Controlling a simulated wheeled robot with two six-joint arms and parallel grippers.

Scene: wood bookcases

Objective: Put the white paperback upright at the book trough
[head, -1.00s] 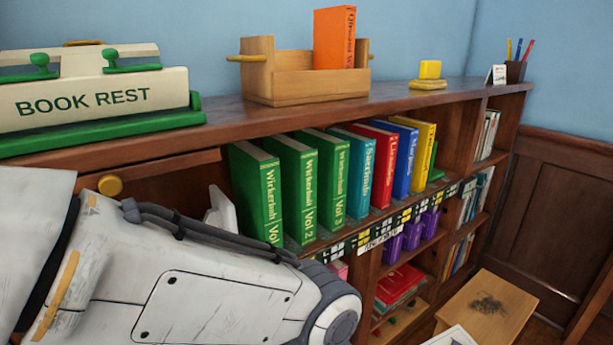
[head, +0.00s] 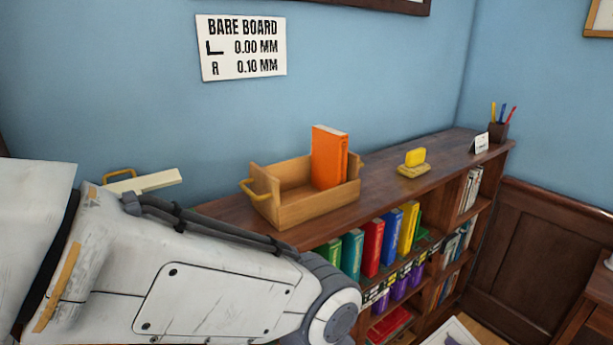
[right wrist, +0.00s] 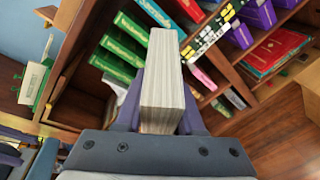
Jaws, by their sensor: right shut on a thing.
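The book trough (head: 312,209) is an open wooden box with yellow handles on top of the bookcase in the head view. An orange book (head: 328,157) stands upright in it toward the right end, with bare room to its left. In the right wrist view my right gripper (right wrist: 162,100) is shut on the white paperback (right wrist: 162,68), one finger on each side. Its pale page edges face the camera; its cover is mostly hidden. A large arm link of mine covers the lower left of the head view. My left gripper is not in view.
The bookcase top (head: 382,190) is clear between the trough and a yellow block (head: 414,158) on the right. A pencil cup (head: 498,132) stands farther right. Coloured books (head: 373,247) fill the shelf below. A sign (head: 241,47) hangs on the wall behind.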

